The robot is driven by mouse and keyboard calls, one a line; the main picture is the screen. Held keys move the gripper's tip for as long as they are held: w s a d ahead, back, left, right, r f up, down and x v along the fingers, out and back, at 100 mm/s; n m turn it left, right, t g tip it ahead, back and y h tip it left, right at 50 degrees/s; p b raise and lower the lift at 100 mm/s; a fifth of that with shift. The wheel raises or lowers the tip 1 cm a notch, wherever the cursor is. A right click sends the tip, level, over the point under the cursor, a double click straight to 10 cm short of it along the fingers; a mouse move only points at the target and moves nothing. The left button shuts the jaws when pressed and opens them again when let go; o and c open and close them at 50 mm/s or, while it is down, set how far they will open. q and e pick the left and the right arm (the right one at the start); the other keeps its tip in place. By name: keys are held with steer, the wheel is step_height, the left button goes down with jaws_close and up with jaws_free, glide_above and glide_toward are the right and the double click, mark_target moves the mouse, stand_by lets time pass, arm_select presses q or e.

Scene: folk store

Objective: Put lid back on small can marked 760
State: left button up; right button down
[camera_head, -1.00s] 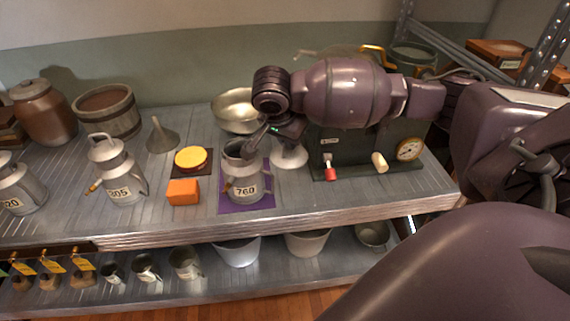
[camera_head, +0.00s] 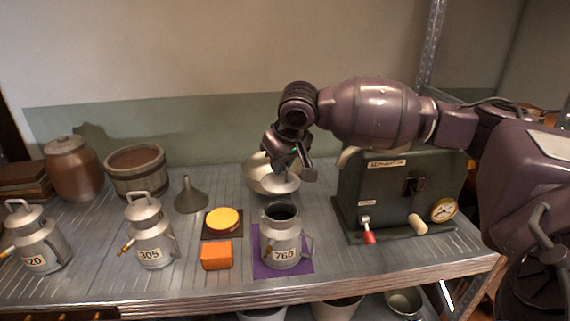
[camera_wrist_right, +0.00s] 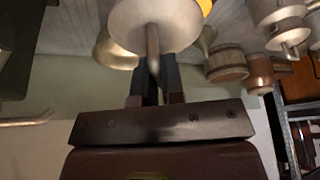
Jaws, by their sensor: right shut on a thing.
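The small grey can marked 760 (camera_head: 283,243) stands upright on a purple mat (camera_head: 262,269), its dark mouth open. My right gripper (camera_head: 289,166) is shut on the handle of a round grey lid (camera_head: 284,186). In the head view the lid appears just above and behind the can's mouth, apart from it. In the right wrist view the lid (camera_wrist_right: 155,22) shows as a pale disc, its handle between the fingers (camera_wrist_right: 153,85). The can is not clearly visible there. My left gripper is not in view.
A dark green machine (camera_head: 400,190) with red and cream levers stands right of the can. A metal bowl (camera_head: 258,172) is behind it. An orange block (camera_head: 216,256), a yellow disc (camera_head: 223,218), a funnel (camera_head: 190,196) and lidded can 305 (camera_head: 149,235) stand to the left.

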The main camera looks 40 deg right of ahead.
mark_target(281, 177)
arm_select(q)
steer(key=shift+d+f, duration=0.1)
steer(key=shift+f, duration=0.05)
arm_select(e)
steer(key=shift+f+n+b, duration=0.3)
steer(key=shift+f+b, duration=0.3)
steer(key=shift+f, duration=0.3)
steer(key=shift+f+b, duration=0.45)
steer(key=shift+f, duration=0.25)
steer(key=shift+f+b, duration=0.5)
steer(key=shift+f, duration=0.3)
steer(key=shift+w+f, duration=0.1)
steer(key=shift+f, duration=0.5)
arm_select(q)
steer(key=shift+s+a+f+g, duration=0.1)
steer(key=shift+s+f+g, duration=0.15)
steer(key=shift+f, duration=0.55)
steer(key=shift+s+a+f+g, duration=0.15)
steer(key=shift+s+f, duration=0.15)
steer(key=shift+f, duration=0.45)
arm_select(e)
steer(key=shift+f, duration=0.2)
